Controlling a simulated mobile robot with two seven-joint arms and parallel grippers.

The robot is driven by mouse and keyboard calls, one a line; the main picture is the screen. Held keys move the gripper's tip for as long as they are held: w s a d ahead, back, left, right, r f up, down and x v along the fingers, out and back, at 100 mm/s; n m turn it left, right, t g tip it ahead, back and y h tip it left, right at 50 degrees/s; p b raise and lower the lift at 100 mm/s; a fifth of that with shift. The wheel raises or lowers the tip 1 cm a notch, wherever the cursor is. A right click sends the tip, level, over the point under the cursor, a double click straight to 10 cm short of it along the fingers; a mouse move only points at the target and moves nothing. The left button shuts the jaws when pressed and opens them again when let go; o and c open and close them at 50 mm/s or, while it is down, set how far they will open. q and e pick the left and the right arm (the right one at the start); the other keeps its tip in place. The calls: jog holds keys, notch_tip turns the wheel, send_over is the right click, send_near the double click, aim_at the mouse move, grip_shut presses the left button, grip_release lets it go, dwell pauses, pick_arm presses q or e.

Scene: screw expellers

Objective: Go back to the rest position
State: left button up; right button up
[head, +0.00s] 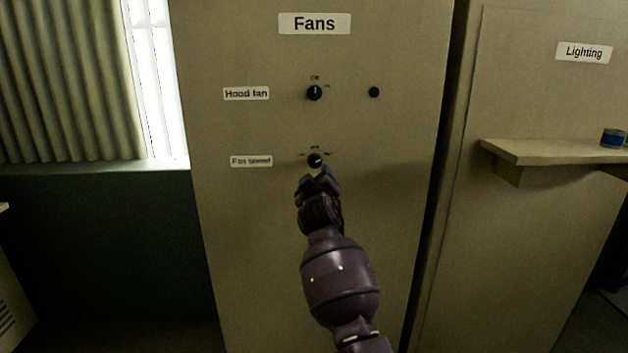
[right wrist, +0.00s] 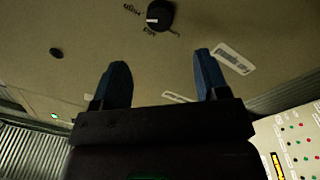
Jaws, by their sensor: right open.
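My right gripper (head: 318,182) is in front of the beige panel marked "Fans", just below the black "Fan speed" knob (head: 315,160). In the right wrist view the gripper (right wrist: 161,58) has its two blue fingers apart with nothing between them. A black knob with a white pointer mark (right wrist: 160,15) shows beyond the fingertips, apart from them. The "Hood fan" knob (head: 314,93) is higher on the panel, its pointer about upright. My left gripper is in neither view.
A black round button (head: 374,92) sits right of the hood fan knob. A window with a curtain (head: 70,80) is at left.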

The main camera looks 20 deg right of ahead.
jog(key=shift+s+a, duration=0.1)
jog(key=shift+s, duration=0.25)
jog(key=shift+f, duration=0.1)
